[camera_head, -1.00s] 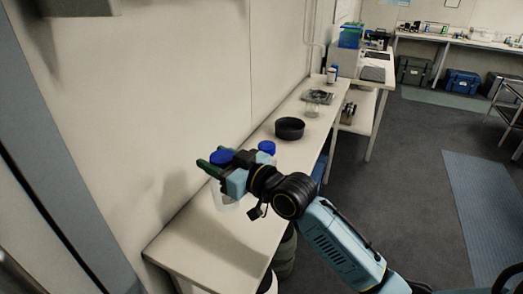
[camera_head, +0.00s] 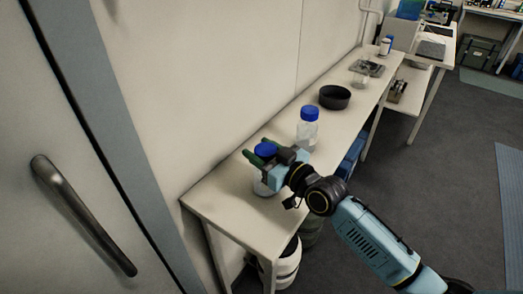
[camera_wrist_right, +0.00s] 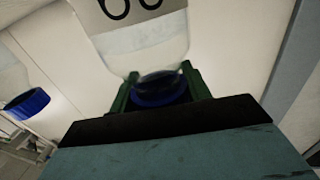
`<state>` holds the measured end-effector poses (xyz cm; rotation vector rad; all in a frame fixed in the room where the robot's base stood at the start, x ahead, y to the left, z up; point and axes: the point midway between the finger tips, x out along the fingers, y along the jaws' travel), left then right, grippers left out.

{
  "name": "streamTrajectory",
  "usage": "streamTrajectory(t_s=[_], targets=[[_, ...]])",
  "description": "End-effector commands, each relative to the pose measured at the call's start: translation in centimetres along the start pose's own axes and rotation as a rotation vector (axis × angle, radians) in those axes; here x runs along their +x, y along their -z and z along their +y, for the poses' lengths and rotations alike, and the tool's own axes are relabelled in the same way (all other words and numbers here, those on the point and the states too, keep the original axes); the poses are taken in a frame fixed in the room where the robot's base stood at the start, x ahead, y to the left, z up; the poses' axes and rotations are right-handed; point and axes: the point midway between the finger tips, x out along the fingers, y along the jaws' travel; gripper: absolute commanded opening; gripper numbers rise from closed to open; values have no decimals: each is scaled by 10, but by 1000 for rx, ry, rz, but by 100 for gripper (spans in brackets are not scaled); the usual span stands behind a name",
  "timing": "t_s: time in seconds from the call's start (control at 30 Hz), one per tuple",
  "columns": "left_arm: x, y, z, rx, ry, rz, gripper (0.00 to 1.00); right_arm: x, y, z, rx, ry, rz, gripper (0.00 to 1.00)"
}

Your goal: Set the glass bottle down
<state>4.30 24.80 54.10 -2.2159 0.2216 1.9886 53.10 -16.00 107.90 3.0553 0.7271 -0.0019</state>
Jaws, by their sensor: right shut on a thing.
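The glass bottle (camera_head: 262,187) with a blue cap is held at its cap end by my right gripper (camera_head: 258,157), over the near end of the white bench (camera_head: 218,197). I cannot tell whether its base touches the bench top. In the right wrist view the green fingers close on both sides of the bottle's neck, by the blue cap (camera_wrist_right: 158,93), and the clear bottle body (camera_wrist_right: 135,45) with dark figures on its label fills the top. My left gripper is not in view.
A second blue-capped bottle (camera_head: 308,128) stands just behind the held one; its cap (camera_wrist_right: 27,104) shows in the wrist view. A black round dish (camera_head: 335,97) sits farther back. A door with a handle (camera_head: 85,215) is at left.

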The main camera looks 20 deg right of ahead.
Motion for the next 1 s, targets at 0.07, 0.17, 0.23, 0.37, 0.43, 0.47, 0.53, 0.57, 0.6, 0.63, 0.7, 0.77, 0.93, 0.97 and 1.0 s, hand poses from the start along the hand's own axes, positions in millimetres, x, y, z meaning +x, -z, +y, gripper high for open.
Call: streamTrajectory(t_s=[0.07,0.17,0.23,0.37,0.43,0.47,0.53,0.57,0.6,0.63,0.7,0.77,0.93,0.97,1.0], targets=[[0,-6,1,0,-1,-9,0,0,2,0,-1,-1,5,0],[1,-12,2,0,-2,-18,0,0,-2,0,0,0,0,50],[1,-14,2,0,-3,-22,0,0,-2,0,0,0,0,59],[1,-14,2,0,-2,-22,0,0,-2,0,0,0,0,70],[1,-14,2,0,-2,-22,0,0,-2,0,0,0,0,70],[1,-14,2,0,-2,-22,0,0,-2,0,0,0,0,70],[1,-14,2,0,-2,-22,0,0,-2,0,0,0,0,70],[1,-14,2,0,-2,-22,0,0,-2,0,0,0,1,70],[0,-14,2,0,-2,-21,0,0,-1,0,0,0,1,70],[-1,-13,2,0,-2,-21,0,0,1,0,0,0,1,70],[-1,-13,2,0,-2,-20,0,-4,0,0,0,-1,-1,70],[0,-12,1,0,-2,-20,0,-11,0,1,-1,-1,-1,70],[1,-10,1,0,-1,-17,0,-44,-1,0,-1,0,-3,70],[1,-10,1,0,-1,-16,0,-51,-2,0,-1,0,-4,70],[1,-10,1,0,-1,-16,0,-59,-1,0,-1,1,-3,70]])
